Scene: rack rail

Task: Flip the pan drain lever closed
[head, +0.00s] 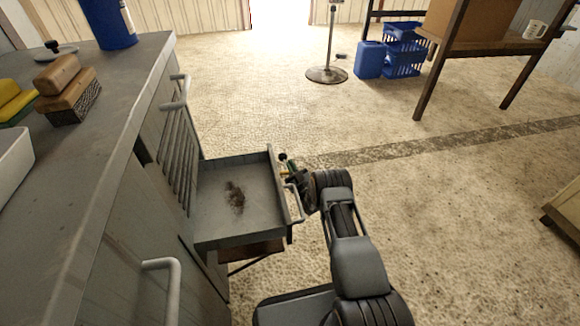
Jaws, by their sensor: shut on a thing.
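The grey pan (215,178) is pulled out like a drawer from the cabinet on the left, with a dark brown patch of residue on its floor. A pale bar handle (300,214) is on its front face. My gripper (299,184) is at the pan front, just above the handle, shut on what looks like this lever. The fingertips are small and partly hidden, so the exact grip and lever angle are unclear.
The grey cabinet top (105,110) holds a wooden-backed brush (66,90) and a blue container (108,22). Bar handles line the cabinet front. A stand with a round base (326,75), a blue jug (369,60) and blue crates (402,65) stand farther off.

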